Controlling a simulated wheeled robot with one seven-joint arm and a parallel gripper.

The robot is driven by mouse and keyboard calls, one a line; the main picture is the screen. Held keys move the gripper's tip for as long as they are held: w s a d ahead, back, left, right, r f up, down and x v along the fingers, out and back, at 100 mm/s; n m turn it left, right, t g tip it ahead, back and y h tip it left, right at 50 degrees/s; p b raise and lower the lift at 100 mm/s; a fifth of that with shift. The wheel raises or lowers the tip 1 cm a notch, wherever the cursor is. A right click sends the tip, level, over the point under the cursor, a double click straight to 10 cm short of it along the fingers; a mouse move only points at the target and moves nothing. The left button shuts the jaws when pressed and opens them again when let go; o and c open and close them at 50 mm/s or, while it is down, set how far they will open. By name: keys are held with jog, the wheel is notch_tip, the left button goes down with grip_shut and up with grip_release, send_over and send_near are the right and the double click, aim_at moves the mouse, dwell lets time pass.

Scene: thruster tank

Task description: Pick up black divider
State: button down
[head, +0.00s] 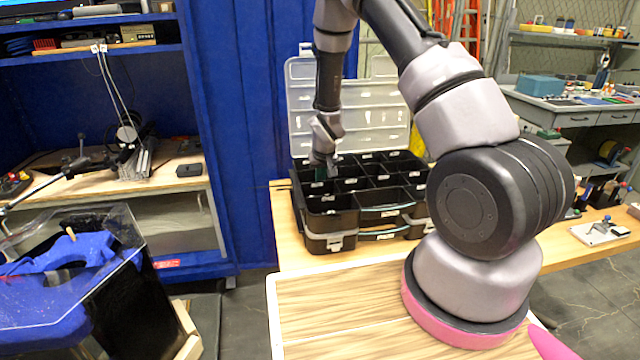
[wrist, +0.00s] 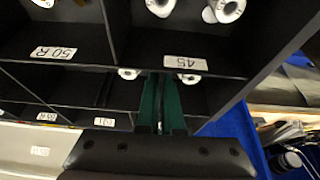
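The black organizer case (head: 312,222) stands on the wooden bench with its clear lid raised behind it. Thin black dividers split it into compartments; one black divider (wrist: 112,35) shows in the wrist view between the bins labelled 50 R and 45. My gripper (head: 320,178) points down into the left part of the case. In the wrist view its two green fingers (wrist: 160,95) are close together, with a narrow dark strip between them. I cannot tell whether that strip is a divider or a gap. The fingertips reach the cross wall below the 45 label.
White round fittings (wrist: 162,6) lie in some bins. The clear lid (head: 300,100) stands upright behind the case. A wood-topped surface (head: 340,310) in front is clear. A blue cabinet (head: 245,120) is at left, and a cluttered bench (head: 570,105) is at far right.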

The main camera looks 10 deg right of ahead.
notch_tip(320, 180, up, 10)
dwell(0.5)
jog(key=shift+d, duration=0.1)
